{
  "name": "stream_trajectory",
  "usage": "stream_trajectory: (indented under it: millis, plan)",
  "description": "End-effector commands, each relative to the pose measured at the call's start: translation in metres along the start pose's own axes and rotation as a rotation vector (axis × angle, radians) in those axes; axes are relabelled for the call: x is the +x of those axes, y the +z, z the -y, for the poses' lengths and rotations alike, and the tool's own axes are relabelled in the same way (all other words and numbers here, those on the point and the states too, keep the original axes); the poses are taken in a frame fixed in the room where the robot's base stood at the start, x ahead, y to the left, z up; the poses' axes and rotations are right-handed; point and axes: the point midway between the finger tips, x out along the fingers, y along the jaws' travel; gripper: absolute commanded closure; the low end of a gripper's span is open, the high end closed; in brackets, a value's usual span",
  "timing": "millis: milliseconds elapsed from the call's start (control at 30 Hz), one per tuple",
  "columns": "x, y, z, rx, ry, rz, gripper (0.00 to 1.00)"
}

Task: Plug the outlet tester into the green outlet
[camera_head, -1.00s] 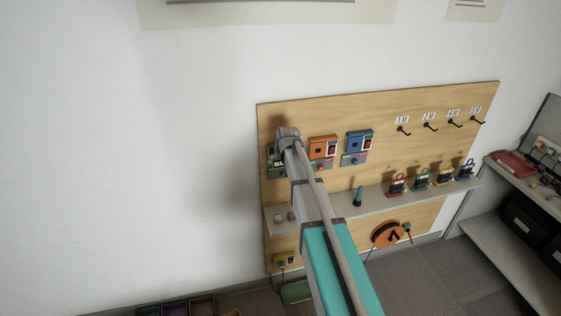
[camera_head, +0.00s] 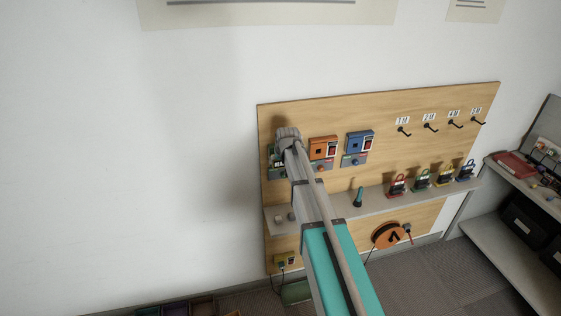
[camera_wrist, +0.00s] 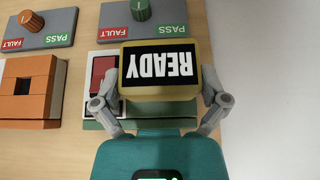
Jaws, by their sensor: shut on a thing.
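The outlet tester (camera_wrist: 160,56) is a yellow-framed block with a black screen reading READY, upside down in the wrist view. My gripper (camera_wrist: 160,98) is shut on it, one finger at each side. The tester is in front of the green outlet (camera_wrist: 92,126), whose red switch (camera_wrist: 103,68) and green edge show beside it. The tester hides the socket, so I cannot tell whether it is plugged in. In the head view my gripper (camera_head: 288,138) is at the board's left end and covers most of the green outlet.
An orange outlet (camera_head: 322,148) and a blue outlet (camera_head: 359,143) are to the right on the wooden board (camera_head: 380,110). Below is a grey shelf (camera_head: 375,203) with several coloured padlocks and a teal-and-black tool (camera_head: 358,197). The wall to the left is clear.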

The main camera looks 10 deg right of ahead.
Motion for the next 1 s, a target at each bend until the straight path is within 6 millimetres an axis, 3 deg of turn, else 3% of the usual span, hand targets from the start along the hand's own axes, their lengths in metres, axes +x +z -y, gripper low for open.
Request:
stream_trajectory:
  millis: [200, 233, 667, 1000]
  plan:
    - [0.001, -0.001, 0.000, 0.000, 0.000, -0.001, 0.53]
    - [0.001, -0.001, 0.000, 0.000, 0.000, -0.001, 0.01]
    - [0.000, 0.000, 0.000, 0.000, 0.000, 0.000, 0.00]
    - [-0.009, 0.017, 0.000, 0.000, 0.000, 0.000, 0.00]
